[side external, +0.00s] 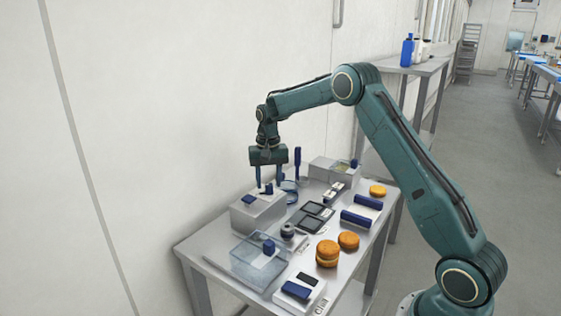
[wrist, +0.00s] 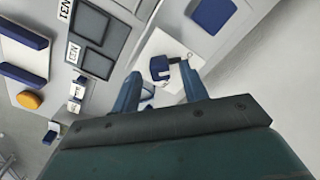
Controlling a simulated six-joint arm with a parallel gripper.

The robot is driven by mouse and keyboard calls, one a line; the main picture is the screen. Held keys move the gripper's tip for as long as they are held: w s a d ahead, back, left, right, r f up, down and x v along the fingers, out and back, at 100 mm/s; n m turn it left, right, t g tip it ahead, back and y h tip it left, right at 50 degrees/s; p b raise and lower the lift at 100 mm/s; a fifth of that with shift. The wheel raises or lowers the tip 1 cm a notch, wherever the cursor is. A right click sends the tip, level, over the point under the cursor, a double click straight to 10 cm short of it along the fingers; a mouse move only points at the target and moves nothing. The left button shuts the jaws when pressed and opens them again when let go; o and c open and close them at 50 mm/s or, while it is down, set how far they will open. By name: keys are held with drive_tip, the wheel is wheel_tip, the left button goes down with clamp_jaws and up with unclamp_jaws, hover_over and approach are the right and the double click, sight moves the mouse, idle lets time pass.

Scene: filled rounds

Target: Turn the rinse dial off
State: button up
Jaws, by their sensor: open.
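A grey box (side external: 257,214) at the back left of the table carries a small blue knob (side external: 269,188) and a flat blue part (side external: 248,199) on its top. No readable label marks either as the rinse dial. My gripper (side external: 268,182) points down over this box with its fingers apart and empty. In the wrist view, the blue knob (wrist: 159,68) shows between the fingertips of my gripper (wrist: 160,73), with a dark bar beside it. I cannot tell whether the fingers touch it. The flat blue part (wrist: 212,14) lies to its upper right.
A clear bin (side external: 258,268) with a blue-handled piece stands in front of the box. A dark round knob (side external: 287,230), dark framed panels (side external: 311,217), blue bars (side external: 356,220) and orange round buns (side external: 327,254) fill the table. A wall runs close behind.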

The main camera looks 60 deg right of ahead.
sight(269, 185)
wheel_tip(269, 185, up, 13)
drive_tip(key=shift+f, duration=0.2)
idle(0.3)
drive_tip(key=shift+a+r, duration=0.1)
